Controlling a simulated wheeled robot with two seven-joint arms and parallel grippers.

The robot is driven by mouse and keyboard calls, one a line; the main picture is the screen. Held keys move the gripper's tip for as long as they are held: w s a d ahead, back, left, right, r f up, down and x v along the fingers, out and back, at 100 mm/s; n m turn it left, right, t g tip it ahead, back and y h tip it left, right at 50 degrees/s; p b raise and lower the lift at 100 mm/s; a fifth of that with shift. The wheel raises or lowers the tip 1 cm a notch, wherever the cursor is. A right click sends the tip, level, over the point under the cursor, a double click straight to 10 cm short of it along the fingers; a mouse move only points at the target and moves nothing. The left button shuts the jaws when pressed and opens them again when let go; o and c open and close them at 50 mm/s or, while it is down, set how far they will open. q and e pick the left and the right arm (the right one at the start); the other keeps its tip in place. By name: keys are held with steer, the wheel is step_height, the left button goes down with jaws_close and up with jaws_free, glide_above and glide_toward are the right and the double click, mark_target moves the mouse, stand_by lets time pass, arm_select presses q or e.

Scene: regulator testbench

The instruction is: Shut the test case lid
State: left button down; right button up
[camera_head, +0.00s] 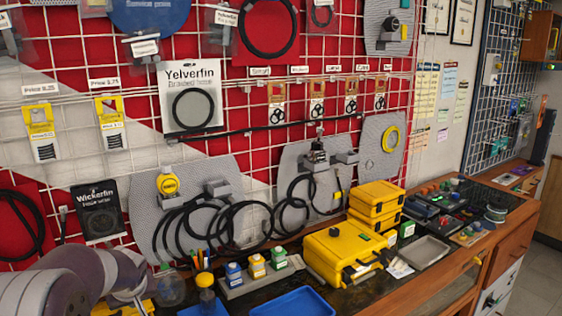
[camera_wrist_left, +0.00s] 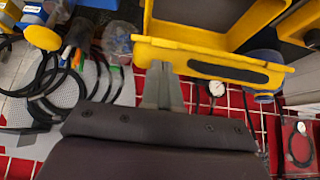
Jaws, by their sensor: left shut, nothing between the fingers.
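The yellow test case (camera_wrist_left: 255,22) shows at the top of the left wrist view, its yellow rim with a dark strip (camera_wrist_left: 228,70) facing me and a dark grey inner surface behind. In the head view only a yellow piece (camera_head: 148,306) shows at the lower left edge, beside my left arm; it seems to be the same case. My left gripper (camera_wrist_left: 163,72) is shut and empty, its fingertips at the yellow rim. I cannot tell whether they touch it. The gripper itself is hidden in the head view. My right gripper is in neither view.
A clear jar (camera_head: 169,290), a yellow-capped bottle (camera_head: 206,292) and pens (camera_head: 200,261) stand near my left arm. A rack of small bottles (camera_head: 257,276), a blue tray (camera_head: 300,303) and a larger yellow case (camera_head: 343,254) lie farther right. Cables hang on the wall grid behind.

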arm_select(q)
steer(key=shift+s+d+f+b, duration=0.35)
steer(key=shift+s+f+b, duration=0.3)
steer(key=shift+b, duration=0.2)
steer(key=shift+s+r, duration=0.1)
steer(key=shift+r, duration=0.1)
steer(key=shift+d+r, duration=0.1)
steer(key=shift+r, duration=0.2)
step_height(320, 180, up, 6)
steer(key=p, duration=0.4)
steer(key=shift+s, duration=0.1)
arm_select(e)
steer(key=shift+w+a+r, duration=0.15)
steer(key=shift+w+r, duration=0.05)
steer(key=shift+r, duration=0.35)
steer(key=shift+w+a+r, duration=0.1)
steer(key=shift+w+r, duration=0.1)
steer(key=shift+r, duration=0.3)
